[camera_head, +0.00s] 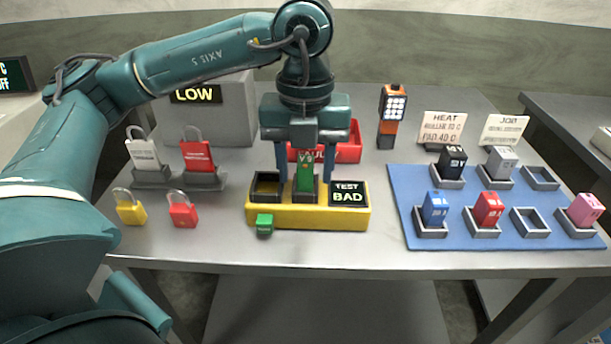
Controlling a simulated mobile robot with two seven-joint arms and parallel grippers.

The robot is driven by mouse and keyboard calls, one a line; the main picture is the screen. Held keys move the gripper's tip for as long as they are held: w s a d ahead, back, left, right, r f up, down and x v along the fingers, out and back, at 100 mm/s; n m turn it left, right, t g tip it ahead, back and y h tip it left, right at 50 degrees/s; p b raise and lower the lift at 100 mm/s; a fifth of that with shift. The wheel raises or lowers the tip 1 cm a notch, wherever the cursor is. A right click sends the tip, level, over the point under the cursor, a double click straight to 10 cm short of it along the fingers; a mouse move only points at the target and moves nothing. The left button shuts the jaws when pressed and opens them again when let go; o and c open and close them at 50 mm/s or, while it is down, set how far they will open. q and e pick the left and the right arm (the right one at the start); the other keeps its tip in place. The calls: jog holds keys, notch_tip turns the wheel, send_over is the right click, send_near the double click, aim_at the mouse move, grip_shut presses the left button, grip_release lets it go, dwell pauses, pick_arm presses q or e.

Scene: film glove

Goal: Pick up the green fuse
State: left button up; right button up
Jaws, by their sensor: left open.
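The green fuse (305,174) stands upright in the middle of the yellow tester box (290,220), in a dark socket. My left gripper (305,178) points straight down over it. Its two blue fingers are open, one on each side of the fuse, with gaps showing. The top of the fuse is near the gripper body, and I cannot tell whether they touch. My right gripper is not in view.
An empty socket (266,186) is left of the fuse. A small green block (264,224) is at the tester's front. A red tray (348,152) stands behind. A blue mat (400,190) with several fuses lies right. Padlocks (182,209) stand left.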

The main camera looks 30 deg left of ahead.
pick_arm(q)
grip_shut()
dwell(0.5)
jog(key=shift+r, duration=0.1)
